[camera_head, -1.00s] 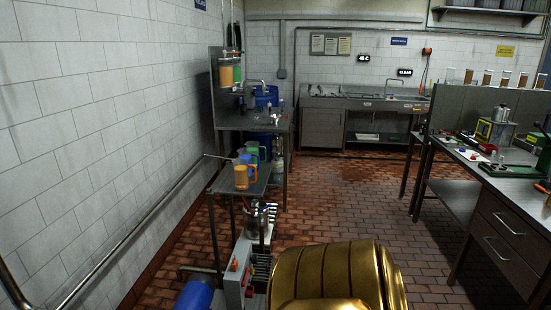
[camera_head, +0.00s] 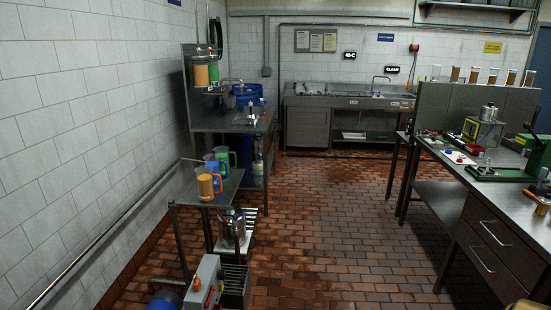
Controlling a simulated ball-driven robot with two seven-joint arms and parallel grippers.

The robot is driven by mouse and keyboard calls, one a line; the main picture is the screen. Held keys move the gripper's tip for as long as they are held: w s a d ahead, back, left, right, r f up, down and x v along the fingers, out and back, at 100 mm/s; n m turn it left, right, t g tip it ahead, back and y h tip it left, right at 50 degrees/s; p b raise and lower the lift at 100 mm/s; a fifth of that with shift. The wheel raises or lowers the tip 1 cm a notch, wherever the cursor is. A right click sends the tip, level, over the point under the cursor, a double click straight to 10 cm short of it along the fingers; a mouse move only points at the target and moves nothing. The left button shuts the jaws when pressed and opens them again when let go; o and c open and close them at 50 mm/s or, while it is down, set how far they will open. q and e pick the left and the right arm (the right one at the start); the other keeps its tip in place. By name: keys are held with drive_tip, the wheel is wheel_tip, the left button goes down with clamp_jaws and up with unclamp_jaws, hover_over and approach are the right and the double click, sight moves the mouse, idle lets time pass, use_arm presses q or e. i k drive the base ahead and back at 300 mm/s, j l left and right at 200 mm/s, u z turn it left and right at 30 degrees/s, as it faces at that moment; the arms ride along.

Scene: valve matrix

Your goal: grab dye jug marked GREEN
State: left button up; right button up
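Three dye jugs stand upright in a row on a small metal side table (camera_head: 190,197) along the left wall. The green jug (camera_head: 222,154) is farthest back, a blue jug (camera_head: 211,164) is in the middle, and an orange jug (camera_head: 207,186) is nearest. The nearer jugs partly cover the green one. Any word marked on the jugs is too small to read. Neither of my grippers is in view.
A grey control box (camera_head: 205,283) and a metal pot (camera_head: 232,226) stand low before the jug table. Behind it is a bench with a blue barrel (camera_head: 247,97). A workbench (camera_head: 500,205) stands at right. The tiled floor (camera_head: 335,215) between is clear.

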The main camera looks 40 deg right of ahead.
sight(223, 150)
drive_tip(key=l+z, duration=0.1)
drive_tip(key=l, duration=0.3)
drive_tip(key=i+l+z, duration=0.1)
drive_tip(key=l, duration=0.3)
drive_tip(key=i+l+z, duration=0.1)
drive_tip(key=l, duration=0.3)
drive_tip(key=i+l+z, duration=0.1)
drive_tip(key=l, duration=0.3)
drive_tip(key=i+l+u, duration=0.15)
drive_tip(key=i+l, duration=0.35)
drive_tip(key=i, duration=0.1)
